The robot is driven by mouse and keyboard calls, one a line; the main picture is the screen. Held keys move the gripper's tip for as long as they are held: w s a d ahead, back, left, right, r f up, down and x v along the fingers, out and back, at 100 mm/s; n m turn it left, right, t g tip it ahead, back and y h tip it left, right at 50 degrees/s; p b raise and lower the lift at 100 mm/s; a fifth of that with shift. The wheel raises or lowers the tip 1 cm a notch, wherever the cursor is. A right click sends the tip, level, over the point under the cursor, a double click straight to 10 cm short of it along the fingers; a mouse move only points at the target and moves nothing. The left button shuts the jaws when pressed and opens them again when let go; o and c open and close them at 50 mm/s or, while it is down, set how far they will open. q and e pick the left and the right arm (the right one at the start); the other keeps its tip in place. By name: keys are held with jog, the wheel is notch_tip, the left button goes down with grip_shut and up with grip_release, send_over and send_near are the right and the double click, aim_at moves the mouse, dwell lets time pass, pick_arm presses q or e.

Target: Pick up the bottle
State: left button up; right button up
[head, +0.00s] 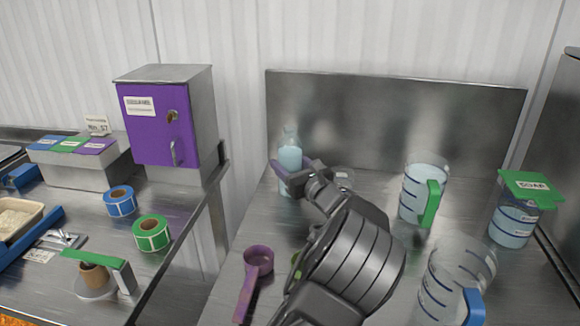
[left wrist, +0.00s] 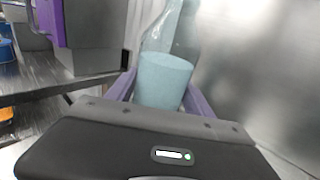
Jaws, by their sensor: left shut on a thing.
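The bottle (head: 290,159) is clear with light blue liquid and stands upright at the back left of the right-hand steel table, close to the back panel. It also shows in the left wrist view (left wrist: 165,75), between the purple fingers. My left gripper (head: 285,178) is shut on the bottle around its lower body, and the wrist view shows a finger on each side (left wrist: 158,92). The bottle's base is partly hidden by the gripper, so I cannot tell whether it touches the table. My right gripper is not in view.
A pitcher with a green handle (head: 424,190), a pitcher with a blue handle (head: 455,280) and a container with a green SOAP lid (head: 514,220) stand to the right. A purple scoop (head: 257,265) lies in front. A purple-doored cabinet (head: 160,125) stands on the left table.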

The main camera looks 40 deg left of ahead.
aim_at(293, 132)
pick_arm(q)
grip_shut()
jog(key=shift+r, duration=0.15)
dwell(0.4)
notch_tip(293, 132, up, 10)
jog(key=shift+f+p, duration=0.1)
jog(key=shift+p, duration=0.4)
dwell(0.3)
